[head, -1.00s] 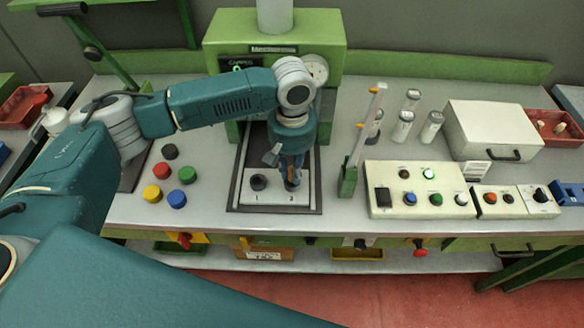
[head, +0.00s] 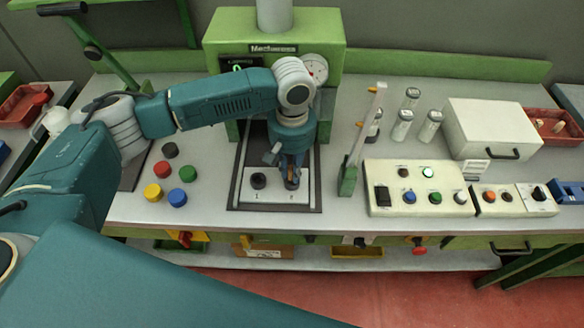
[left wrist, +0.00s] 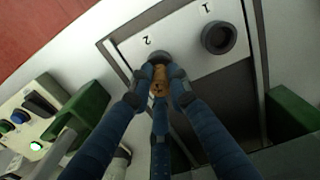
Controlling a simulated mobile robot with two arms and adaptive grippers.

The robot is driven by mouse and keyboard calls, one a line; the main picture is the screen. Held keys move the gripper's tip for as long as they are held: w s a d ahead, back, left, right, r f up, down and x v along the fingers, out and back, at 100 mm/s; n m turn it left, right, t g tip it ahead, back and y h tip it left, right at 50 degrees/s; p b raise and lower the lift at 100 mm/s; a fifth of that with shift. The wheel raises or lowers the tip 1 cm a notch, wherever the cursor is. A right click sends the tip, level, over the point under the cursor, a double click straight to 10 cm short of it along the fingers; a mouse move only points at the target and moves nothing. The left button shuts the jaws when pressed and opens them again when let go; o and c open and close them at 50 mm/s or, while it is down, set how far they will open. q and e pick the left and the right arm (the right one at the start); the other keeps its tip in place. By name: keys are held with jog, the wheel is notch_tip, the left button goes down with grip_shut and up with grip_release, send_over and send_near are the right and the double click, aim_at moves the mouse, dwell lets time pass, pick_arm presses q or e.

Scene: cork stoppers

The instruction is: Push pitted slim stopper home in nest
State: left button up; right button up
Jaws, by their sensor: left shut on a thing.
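My left gripper (head: 291,181) points down over the white plate with two nests, at the nest marked 2. In the left wrist view my left gripper (left wrist: 158,92) is shut on a tan stopper with dark pits (left wrist: 159,80). The stopper's far end meets the dark ring of nest 2 (left wrist: 160,57); how deep it sits I cannot tell. Nest 1 (head: 258,181) is a dark ring with an open middle, and it shows in the left wrist view (left wrist: 219,38) too. In the head view the stopper is mostly hidden by the fingers. My right gripper is not in view.
A green press (head: 275,47) stands behind the plate. A green stand with a pale upright (head: 347,180) is close on the right, beside a button panel (head: 420,190). Several coloured caps (head: 177,197) lie left of the plate. A white box (head: 492,127) stands farther right.

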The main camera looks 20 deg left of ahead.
pick_arm(q)
jog(key=shift+f, duration=0.5)
jog(key=shift+p, duration=0.3)
dwell(0.4)
jog(key=shift+f, duration=0.3)
